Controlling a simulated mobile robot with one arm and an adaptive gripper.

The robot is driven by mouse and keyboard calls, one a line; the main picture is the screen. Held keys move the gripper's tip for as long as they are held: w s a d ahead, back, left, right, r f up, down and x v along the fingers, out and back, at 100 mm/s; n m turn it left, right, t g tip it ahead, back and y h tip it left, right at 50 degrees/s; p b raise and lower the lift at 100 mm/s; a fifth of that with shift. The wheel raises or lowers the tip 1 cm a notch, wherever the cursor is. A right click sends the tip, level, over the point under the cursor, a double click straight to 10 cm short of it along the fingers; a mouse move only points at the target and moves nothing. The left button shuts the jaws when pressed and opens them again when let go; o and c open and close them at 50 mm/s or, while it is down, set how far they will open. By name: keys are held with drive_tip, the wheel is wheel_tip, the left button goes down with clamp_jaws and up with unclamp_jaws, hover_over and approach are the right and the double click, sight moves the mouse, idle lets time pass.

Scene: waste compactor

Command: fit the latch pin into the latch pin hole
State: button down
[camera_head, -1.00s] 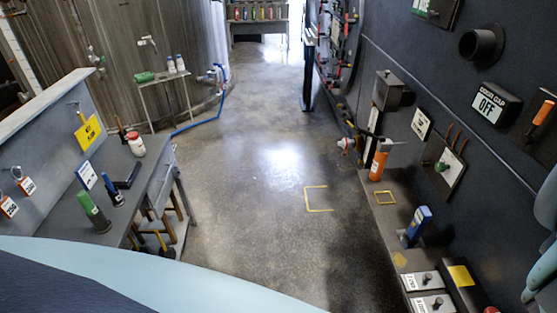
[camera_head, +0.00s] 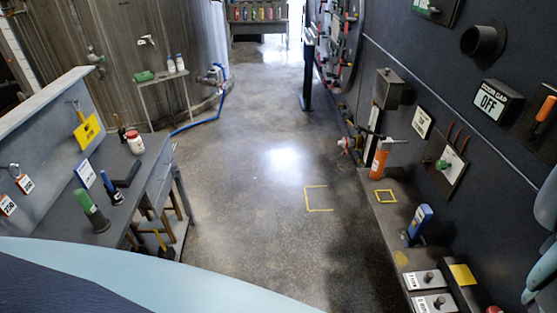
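I cannot make out a latch pin or a latch pin hole for certain in the head view. An orange-handled part (camera_head: 545,109) sits on a dark plate on the right wall, but I cannot tell whether it is the pin. A panel with a green knob (camera_head: 443,164) is mounted lower on the same wall. My gripper is not in view. Pale blue and dark parts of my own body fill the bottom left and show at the right edge.
A right ledge (camera_head: 395,222) carries an orange canister (camera_head: 379,160) and a blue device (camera_head: 418,224). A blue hose (camera_head: 195,123) lies at the back left. The middle floor is clear.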

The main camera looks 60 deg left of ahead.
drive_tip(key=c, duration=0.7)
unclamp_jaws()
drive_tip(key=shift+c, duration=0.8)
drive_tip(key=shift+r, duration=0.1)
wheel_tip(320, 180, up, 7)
drive_tip(key=p, duration=0.6)
